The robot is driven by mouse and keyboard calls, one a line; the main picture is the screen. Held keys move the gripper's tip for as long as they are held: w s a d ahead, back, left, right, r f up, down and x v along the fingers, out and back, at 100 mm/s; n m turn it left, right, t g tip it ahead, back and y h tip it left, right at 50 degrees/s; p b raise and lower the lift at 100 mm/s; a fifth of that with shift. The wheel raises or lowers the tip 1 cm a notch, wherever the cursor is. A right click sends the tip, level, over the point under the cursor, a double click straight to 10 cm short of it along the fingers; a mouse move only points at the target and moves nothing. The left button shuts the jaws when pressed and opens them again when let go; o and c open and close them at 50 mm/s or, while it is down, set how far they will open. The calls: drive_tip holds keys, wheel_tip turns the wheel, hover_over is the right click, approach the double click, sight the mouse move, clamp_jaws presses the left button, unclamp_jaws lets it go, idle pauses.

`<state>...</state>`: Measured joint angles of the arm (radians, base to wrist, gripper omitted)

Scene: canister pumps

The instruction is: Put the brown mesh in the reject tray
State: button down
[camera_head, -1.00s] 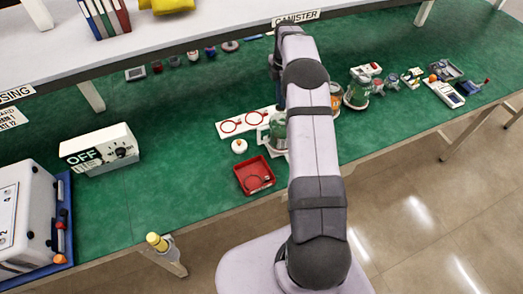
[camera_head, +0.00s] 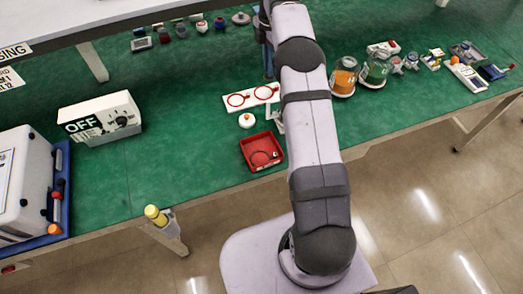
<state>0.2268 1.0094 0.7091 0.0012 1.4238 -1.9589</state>
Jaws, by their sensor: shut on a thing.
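The red reject tray (camera_head: 243,150) lies near the bench's front edge, left of my arm. A thin dark loop (camera_head: 262,157) lies inside it. My gripper (camera_head: 268,74) is mostly hidden by my arm; a dark part of it shows pointing down beyond the white board. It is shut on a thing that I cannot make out. I cannot see the brown mesh. An orange canister (camera_head: 343,77) and a green canister (camera_head: 375,69) stand to the right of my arm.
A white board (camera_head: 251,97) with two red rings and a small white round part (camera_head: 246,121) lie behind the tray. A white piece (camera_head: 276,117) shows beside my arm. The OFF box (camera_head: 100,119) stands left. Green bench is clear between box and tray.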

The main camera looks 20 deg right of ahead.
drive_tip(key=shift+s+a+f+b, duration=0.25)
drive_tip(key=shift+a+f+b, duration=0.05)
drive_tip(key=shift+a, duration=0.15)
drive_tip(key=s+a+f+n+b, duration=0.1)
drive_tip(key=s+a+f+b, duration=0.3)
drive_tip(key=s+a, duration=0.1)
drive_tip(key=m, duration=0.1)
hover_over(261, 153)
drive_tip(key=shift+f, duration=4.3)
drive_tip(key=shift+f+p, duration=1.35)
drive_tip(key=shift+f, duration=3.65)
drive_tip(key=shift+f, duration=0.1)
